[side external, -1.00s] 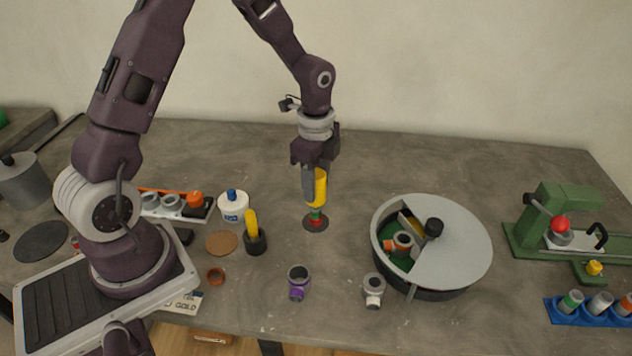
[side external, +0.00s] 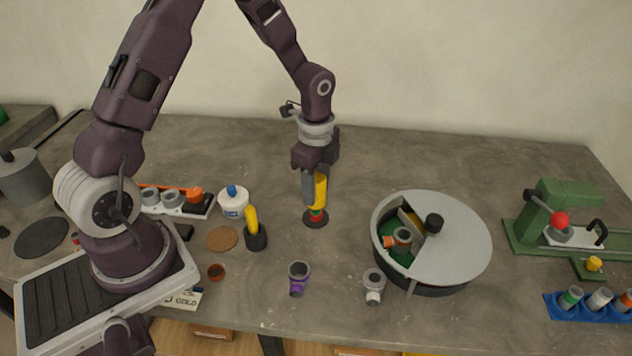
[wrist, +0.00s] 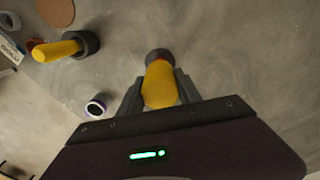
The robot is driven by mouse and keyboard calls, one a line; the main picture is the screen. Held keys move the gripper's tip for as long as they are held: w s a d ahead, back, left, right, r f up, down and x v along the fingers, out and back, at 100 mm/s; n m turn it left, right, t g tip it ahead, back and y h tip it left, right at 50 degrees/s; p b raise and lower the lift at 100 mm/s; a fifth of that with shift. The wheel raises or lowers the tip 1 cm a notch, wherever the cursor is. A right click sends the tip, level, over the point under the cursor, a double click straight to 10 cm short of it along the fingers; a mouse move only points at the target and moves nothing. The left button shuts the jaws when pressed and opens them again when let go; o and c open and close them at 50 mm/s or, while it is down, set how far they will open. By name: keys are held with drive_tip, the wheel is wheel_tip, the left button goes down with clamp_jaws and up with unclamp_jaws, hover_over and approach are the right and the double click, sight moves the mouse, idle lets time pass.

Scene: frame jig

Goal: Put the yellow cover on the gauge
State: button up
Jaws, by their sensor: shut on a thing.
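My gripper (side external: 315,190) points down and is shut on the yellow cover (side external: 321,188), a yellow tube. In the wrist view the cover (wrist: 160,85) sits between the two fingers. The gauge (side external: 316,216), with red and green bands on a dark round base, stands right below the cover. The cover's lower end is at the gauge's top; I cannot tell how far it is around it. In the wrist view the cover mostly hides the gauge, and a dark rounded part (wrist: 158,56) shows beyond it.
A yellow-handled tool in a dark holder (side external: 254,238), a white bottle (side external: 233,203) and a cork disc (side external: 222,238) are to the left. A grey round bin (side external: 458,245) stands to the right. Purple (side external: 298,279) and white (side external: 373,286) fittings lie in front. The table behind is clear.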

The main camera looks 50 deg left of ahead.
drive_tip(key=shift+f, duration=2.45)
drive_tip(key=o, duration=1.6)
drive_tip(key=shift+c, duration=0.2)
drive_tip(key=shift+r, duration=0.75)
drive_tip(key=shift+r, duration=3.5)
